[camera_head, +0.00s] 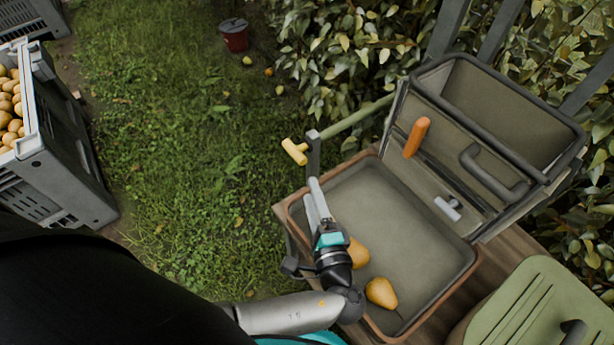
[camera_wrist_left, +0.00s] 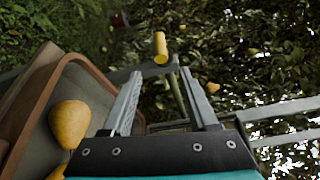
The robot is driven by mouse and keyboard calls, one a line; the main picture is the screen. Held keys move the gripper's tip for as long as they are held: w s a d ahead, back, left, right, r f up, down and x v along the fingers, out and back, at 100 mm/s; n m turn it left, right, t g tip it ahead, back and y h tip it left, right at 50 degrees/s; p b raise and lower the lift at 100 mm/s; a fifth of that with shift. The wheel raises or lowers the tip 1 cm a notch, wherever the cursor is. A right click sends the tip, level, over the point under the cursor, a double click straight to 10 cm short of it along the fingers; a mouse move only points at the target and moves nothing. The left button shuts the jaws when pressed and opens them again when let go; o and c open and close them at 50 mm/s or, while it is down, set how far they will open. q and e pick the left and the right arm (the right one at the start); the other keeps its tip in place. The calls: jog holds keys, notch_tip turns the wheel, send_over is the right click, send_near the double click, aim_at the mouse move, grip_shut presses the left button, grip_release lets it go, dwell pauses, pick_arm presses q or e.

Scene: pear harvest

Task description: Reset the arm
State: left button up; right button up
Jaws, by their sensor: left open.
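My left gripper (camera_head: 314,190) is open above the left edge of a shallow grey-green tray with a brown rim (camera_head: 463,276). Nothing shows between its fingers, which spread apart in the left wrist view (camera_wrist_left: 163,85). Two yellow-orange pears lie in the tray: one (camera_head: 358,253) partly hidden behind the gripper, the other (camera_head: 381,292) nearer the front. In the left wrist view a pear (camera_wrist_left: 70,124) lies left of the fingers, with part of another below it. My right gripper is not in view.
A yellow-ended handle (camera_head: 295,152) is just beyond the fingers. A grey crate (camera_head: 74,150) of fruit stands left, a red bucket (camera_head: 234,39) far back. A green lid (camera_head: 531,309) is front right. Grass between is open.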

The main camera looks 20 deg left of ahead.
pick_arm(q)
jog(key=shift+s+d, duration=0.35)
jog(key=shift+s, duration=0.05)
